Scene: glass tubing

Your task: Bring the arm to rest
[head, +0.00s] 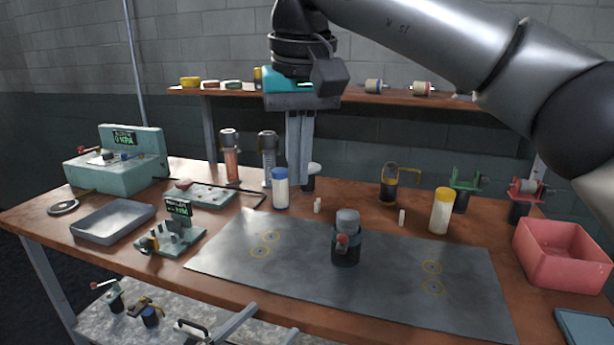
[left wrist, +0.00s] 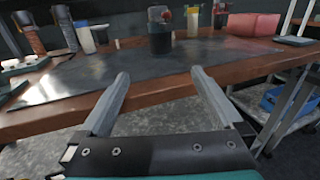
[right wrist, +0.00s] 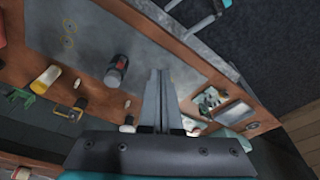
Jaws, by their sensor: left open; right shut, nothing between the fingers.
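My right gripper (head: 299,182) hangs with its fingers pointing down over the back middle of the table. Its fingers are pressed together with nothing between them, which the right wrist view (right wrist: 159,72) also shows. My left gripper (head: 218,315) is low at the front edge of the table, only its finger ends showing in the head view. In the left wrist view (left wrist: 160,74) its two fingers are spread wide and empty, pointing toward the table's front edge. A dark jar-like device with a red knob (head: 346,250) stands upright on the grey mat (head: 300,262), apart from both grippers.
Near my right fingers stand a blue-capped bottle (head: 280,190) and clear cylinders (head: 268,160). A yellow-capped bottle (head: 441,212) and a red bin (head: 562,252) are at right. A grey tray (head: 112,222) and gauge units are at left. A shelf (head: 225,94) runs behind.

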